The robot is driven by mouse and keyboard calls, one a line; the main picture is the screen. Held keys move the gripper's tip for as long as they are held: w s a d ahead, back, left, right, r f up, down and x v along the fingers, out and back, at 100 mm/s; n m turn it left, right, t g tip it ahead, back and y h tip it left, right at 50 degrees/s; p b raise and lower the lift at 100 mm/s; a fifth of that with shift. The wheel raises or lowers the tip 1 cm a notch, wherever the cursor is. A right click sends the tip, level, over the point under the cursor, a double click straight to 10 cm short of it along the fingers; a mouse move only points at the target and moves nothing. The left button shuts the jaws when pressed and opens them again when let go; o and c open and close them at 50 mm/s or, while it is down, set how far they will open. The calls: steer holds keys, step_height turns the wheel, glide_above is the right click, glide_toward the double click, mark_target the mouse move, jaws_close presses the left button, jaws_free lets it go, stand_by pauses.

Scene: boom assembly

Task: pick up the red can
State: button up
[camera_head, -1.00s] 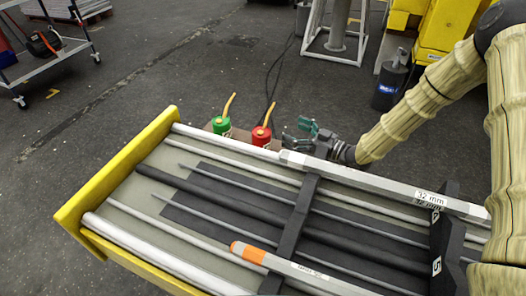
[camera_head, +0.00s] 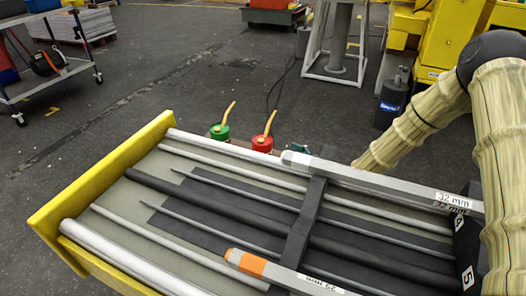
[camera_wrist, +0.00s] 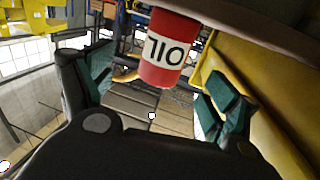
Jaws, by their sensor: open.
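The red can (camera_head: 262,143) with a yellow spout stands just behind the far edge of the rack, right of a green can (camera_head: 220,132). Its lower part is hidden by the rack. In the wrist view the red can (camera_wrist: 166,48) shows at top centre with a white number label; that view looks upside down, with the spout pointing down. My gripper (camera_wrist: 155,88) is open, its teal finger pads at left and right of the can. The can is in line with the gap, and nothing is held.
A yellow-ended rack (camera_head: 100,180) with long rods fills the foreground. A hexagonal 32 mm bar (camera_head: 385,184) lies along its far side. A dark canister (camera_head: 391,103) and a white-framed stand (camera_head: 338,60) are behind. Floor at the left is open.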

mark_target(271, 153)
steer(key=x, duration=0.2)
steer(key=shift+w+a, duration=0.15)
steer(key=shift+a, duration=0.1)
steer(key=shift+s+a+p+x, duration=0.1)
steer(key=shift+s+p+x, duration=0.1)
steer(key=shift+x, duration=1.05)
steer(key=shift+s+a+p+x, duration=0.1)
steer(key=shift+p+x, duration=0.1)
steer(key=shift+x, duration=1.1)
steer(key=shift+f, duration=0.15)
steer(key=shift+c, duration=0.5)
steer(key=c, duration=1.1)
